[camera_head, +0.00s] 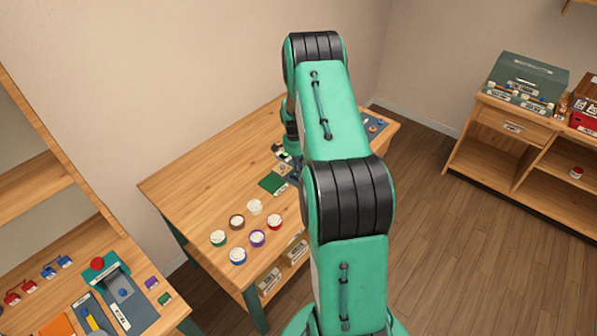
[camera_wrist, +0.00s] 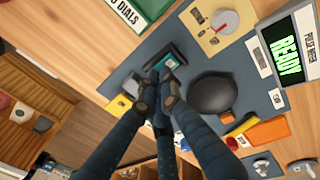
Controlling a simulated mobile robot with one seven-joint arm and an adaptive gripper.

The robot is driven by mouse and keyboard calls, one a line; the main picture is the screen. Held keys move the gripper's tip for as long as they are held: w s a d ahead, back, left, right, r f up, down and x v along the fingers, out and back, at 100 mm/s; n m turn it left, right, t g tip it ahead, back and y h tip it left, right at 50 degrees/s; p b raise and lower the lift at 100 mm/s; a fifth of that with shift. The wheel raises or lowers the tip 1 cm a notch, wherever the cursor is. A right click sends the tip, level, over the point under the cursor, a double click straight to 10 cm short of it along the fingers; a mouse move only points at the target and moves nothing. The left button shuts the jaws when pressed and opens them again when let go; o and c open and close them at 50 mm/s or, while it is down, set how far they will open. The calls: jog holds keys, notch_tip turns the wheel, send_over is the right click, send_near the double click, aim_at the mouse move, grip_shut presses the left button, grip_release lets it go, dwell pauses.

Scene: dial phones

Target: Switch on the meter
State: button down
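The meter (camera_wrist: 286,50) is at the right of the wrist view. Its dark screen shows green letters reading "READY", and a lettered label runs along its lower right edge. My gripper (camera_wrist: 157,84) is in the middle of the wrist view. Its dark fingers converge with almost no gap, and I see nothing clearly held between them. The tips are at or just above a black and teal block (camera_wrist: 167,62) on a dark mat, well left of the meter. Contact cannot be told. In the head view my arm hides the meter and most of the gripper.
A round black object (camera_wrist: 211,93) lies between the gripper and the meter. A tan plate with a red-marked dial (camera_wrist: 226,22) is above it. An orange block (camera_wrist: 266,132) lies below. In the head view, several coloured-rim jars, including a purple one (camera_head: 258,238), stand on the wooden table (camera_head: 190,195).

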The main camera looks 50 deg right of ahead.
notch_tip(320, 180, up, 14)
jog(key=w+p, duration=0.1)
jog(key=p, duration=0.1)
jog(key=shift+w, duration=0.3)
jog(key=shift+f, duration=0.1)
jog(key=shift+s, duration=0.1)
dwell(0.4)
jog(key=shift+s+a+t+b, duration=0.2)
jog(key=shift+s+t+b, duration=1.7)
jog(key=shift+b, duration=0.8)
jog(key=b+x, duration=0.3)
jog(key=x, duration=1)
jog(key=shift+f, duration=0.4)
